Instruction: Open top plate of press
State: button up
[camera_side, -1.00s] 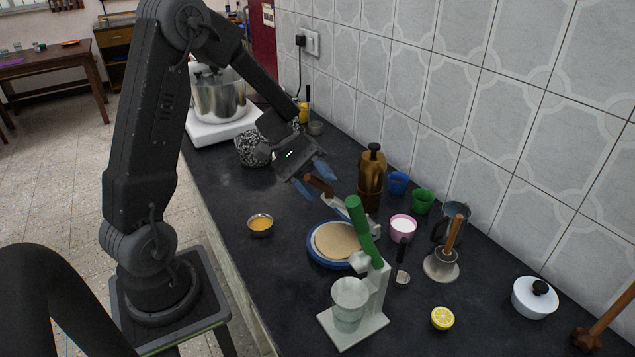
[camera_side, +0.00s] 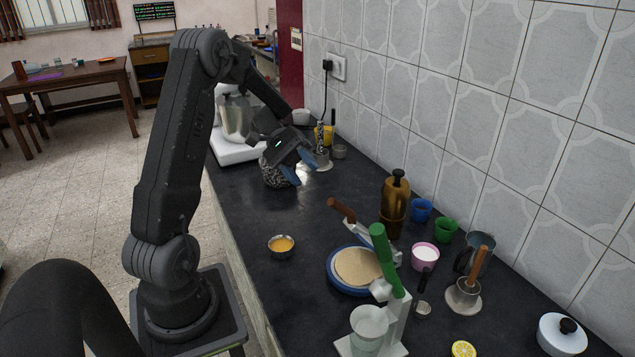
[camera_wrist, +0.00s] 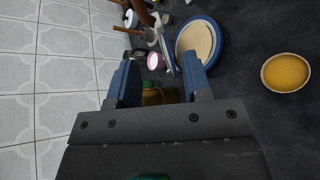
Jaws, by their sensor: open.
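A green-handled white press (camera_side: 397,310) with a clear cup (camera_side: 369,325) stands at the bottom of the side view, its green handle tilted up. Behind it, a round blue plate (camera_side: 335,278) bears a flat tan disc (camera_side: 358,266); both also show at the top of the wrist view (camera_wrist: 196,38). A brown handle (camera_side: 341,210) on a pale metal arm lies by the plate's far edge. I cannot tell which of these is the press with the top plate. My gripper (camera_side: 300,170) is open and empty, above the counter beyond the brown handle.
A brown flask (camera_side: 395,200), blue cup (camera_side: 421,210), green cup (camera_side: 445,230) and pink cup (camera_side: 425,257) stand along the wall side. A bowl of orange liquid (camera_side: 281,246) is left of the plate. A patterned dark round object (camera_side: 272,175) is close by my gripper. The counter between is clear.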

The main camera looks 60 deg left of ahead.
jog(key=shift+s+a, duration=0.2)
jog(key=shift+a, duration=1.1)
